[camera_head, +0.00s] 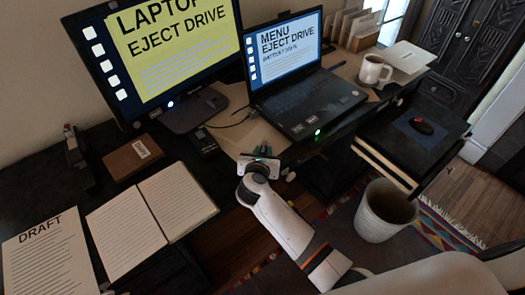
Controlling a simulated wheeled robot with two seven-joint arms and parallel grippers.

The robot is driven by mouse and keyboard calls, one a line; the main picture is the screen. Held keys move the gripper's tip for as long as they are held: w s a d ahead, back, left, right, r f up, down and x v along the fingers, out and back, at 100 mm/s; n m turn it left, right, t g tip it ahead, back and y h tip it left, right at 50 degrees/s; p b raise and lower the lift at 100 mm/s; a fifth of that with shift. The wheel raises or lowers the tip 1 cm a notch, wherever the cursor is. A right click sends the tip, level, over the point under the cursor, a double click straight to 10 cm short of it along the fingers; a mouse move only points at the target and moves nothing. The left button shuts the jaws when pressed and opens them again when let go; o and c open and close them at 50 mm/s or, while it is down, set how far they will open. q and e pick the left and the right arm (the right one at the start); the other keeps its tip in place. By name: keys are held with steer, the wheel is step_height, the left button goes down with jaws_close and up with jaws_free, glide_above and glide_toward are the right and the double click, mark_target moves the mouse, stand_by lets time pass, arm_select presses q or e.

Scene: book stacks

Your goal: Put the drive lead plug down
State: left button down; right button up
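My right gripper (262,158) reaches in from the lower right to the desk's front edge, just left of the laptop's (305,105) front left corner. Its wrist blocks most of the fingers, so I cannot see whether they are open or shut. A small teal patch shows at the fingers; I cannot tell what it is. I cannot make out the drive lead plug. A thin dark cable (237,121) runs over the pale desk area behind the gripper. A small dark box (200,141) lies by the monitor's base. My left gripper is not in view.
A monitor (170,50) stands behind. An open book (152,210), a DRAFT sheet (47,258) and a brown box (132,158) lie at left. A mug (374,71) stands right of the laptop.

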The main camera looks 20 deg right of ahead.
steer(key=shift+o, duration=1.2)
steer(key=shift+r, duration=0.2)
steer(key=p+v, duration=0.1)
steer(key=v, duration=1.1)
steer(key=shift+r, duration=0.4)
